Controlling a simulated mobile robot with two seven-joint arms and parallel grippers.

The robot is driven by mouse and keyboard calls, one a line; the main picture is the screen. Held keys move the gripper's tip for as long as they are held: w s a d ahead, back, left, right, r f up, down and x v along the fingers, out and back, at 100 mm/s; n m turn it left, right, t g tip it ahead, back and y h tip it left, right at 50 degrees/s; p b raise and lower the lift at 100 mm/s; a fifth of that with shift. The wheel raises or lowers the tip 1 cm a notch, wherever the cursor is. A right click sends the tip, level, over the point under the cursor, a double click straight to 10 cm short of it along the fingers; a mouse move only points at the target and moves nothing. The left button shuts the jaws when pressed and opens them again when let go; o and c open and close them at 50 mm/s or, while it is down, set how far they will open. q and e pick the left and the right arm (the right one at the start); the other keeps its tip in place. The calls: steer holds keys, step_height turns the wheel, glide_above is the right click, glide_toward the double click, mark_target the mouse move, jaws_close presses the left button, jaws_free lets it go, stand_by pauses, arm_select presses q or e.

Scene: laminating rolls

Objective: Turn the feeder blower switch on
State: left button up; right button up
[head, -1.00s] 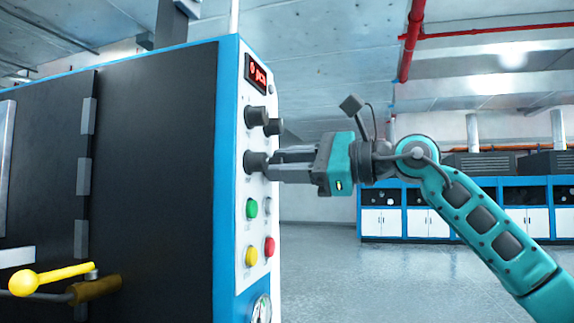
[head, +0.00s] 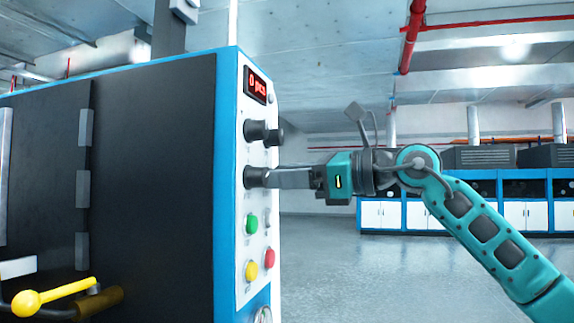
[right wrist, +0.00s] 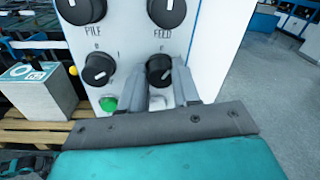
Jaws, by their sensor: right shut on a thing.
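The control panel (head: 258,205) on the machine's side carries black rotary knobs in two rows. My right gripper (head: 272,178) reaches in from the right at the lower row. In the right wrist view its fingers (right wrist: 162,85) are shut on the lower right knob (right wrist: 158,68), with PILE and FEED knobs above. The label under this knob is hidden, so I cannot read whether it is the feeder blower switch. The lower left knob (right wrist: 98,69), marked 0 and 1, is free; in the head view it (head: 254,177) partly hides the fingertips. My left gripper is not in view.
A green button (head: 251,224), a yellow button (head: 251,271) and a red button (head: 269,258) sit below the knobs. A red display (head: 257,85) is above. A yellow-handled lever (head: 55,296) sticks out at lower left. Open floor lies right of the machine.

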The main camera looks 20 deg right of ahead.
arm_select(q)
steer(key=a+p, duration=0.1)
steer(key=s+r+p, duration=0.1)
steer(key=p, duration=0.1)
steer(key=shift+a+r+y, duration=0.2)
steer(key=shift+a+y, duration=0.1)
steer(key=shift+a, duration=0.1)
arm_select(e)
steer(key=m, duration=0.5)
steer(key=shift+m+g, duration=0.3)
arm_select(q)
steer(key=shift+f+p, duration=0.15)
steer(key=shift+p, duration=0.15)
arm_select(e)
steer(key=shift+w, duration=0.1)
steer(key=o, duration=1.1)
steer(key=shift+c, duration=0.2)
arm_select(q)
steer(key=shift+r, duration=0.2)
